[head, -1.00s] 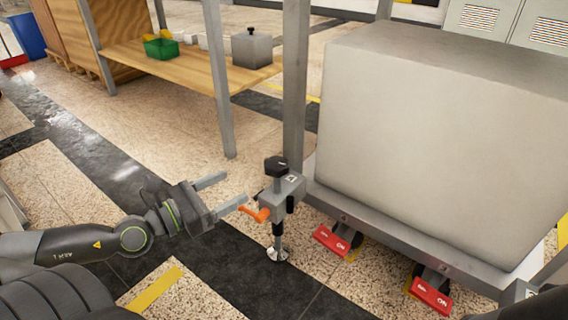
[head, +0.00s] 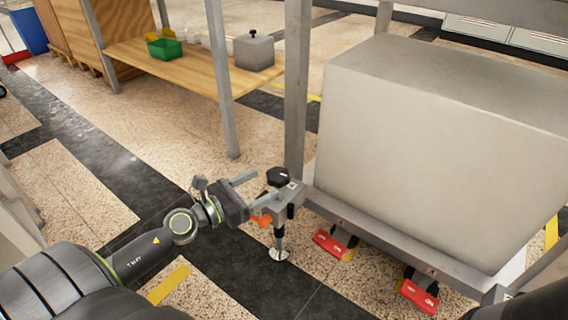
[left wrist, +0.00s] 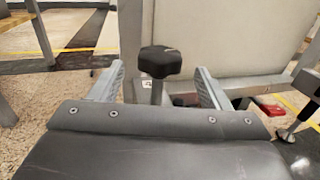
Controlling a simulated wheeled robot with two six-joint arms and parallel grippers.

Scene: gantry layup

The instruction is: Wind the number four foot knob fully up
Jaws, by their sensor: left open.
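The foot knob (head: 279,176) is black and lobed, on top of a grey bracket (head: 290,196) at the near left corner of the frame. Below are an orange lever (head: 262,219) and a threaded foot with a round pad (head: 279,253) at the floor. My left gripper (head: 258,189) is open and empty, just left of the knob in the head view. In the left wrist view the knob (left wrist: 160,61) shows between the two spread fingers, with no contact visible. My right gripper is not in view.
A large grey block (head: 430,150) sits on the frame right of the knob. A grey post (head: 296,90) rises just behind the bracket. Red-pedalled castors (head: 335,243) stand under the frame edge. A wooden shelf (head: 190,75) with bins is behind. Floor at left is open.

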